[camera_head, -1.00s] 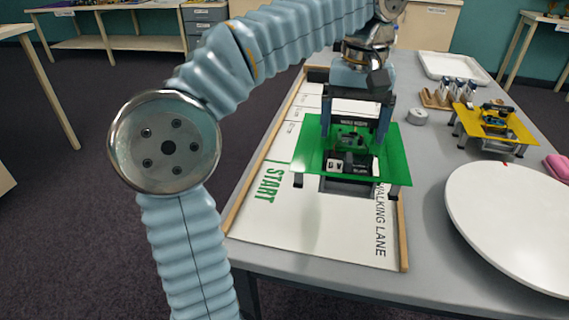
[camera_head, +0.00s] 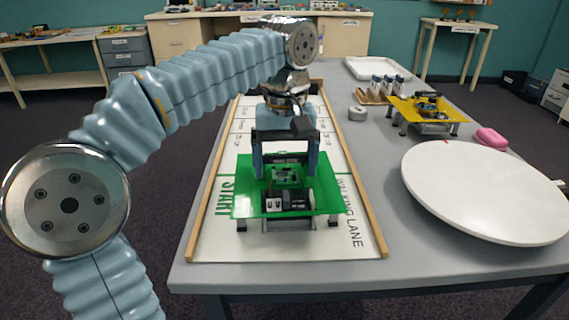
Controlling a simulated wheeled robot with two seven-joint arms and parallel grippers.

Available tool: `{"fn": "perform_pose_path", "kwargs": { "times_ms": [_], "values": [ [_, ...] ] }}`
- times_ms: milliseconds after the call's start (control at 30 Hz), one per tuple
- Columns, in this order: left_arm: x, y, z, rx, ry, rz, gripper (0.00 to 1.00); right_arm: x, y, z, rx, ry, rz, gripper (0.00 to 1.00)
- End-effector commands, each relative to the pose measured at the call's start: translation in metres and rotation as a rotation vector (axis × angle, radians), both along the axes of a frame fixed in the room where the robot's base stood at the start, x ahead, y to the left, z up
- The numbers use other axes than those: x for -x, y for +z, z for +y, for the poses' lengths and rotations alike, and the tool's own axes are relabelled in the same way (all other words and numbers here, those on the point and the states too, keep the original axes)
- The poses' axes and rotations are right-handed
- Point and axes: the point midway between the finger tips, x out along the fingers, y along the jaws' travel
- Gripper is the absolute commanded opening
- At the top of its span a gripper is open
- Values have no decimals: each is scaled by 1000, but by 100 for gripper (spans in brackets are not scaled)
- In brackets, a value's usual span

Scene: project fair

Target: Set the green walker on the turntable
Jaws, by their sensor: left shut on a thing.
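The green walker (camera_head: 245,190) is a flat green plate with a small board, dark parts and short legs. It is over the white walking lane board (camera_head: 215,241), near the START marking. My left gripper (camera_head: 286,172) comes down from above and is shut on the green walker. I cannot tell whether its feet touch the board. The turntable (camera_head: 485,190) is a large white round disc at the right of the table, empty on top. My right gripper does not show.
A grey round puck (camera_head: 358,113), a wooden rack of small bottles (camera_head: 373,96) and a white tray (camera_head: 375,68) are farther back. Wooden rails (camera_head: 362,205) edge the lane.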

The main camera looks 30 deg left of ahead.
Motion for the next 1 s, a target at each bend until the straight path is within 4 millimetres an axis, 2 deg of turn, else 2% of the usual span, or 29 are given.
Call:
{"fn": "perform_pose_path", "kwargs": {
  "times_ms": [167,200,267,467,600,1000],
  "values": [
    [0,-5,0,0,1,0,53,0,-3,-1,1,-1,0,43],
    [0,-4,0,0,1,0,94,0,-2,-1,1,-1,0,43],
    [0,-4,0,-1,1,1,100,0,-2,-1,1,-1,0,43],
    [0,-4,0,-1,1,1,100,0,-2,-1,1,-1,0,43],
    [0,-8,0,0,0,0,100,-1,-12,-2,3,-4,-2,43],
    [-3,101,-3,1,1,-3,100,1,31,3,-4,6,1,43]
  ]
}}
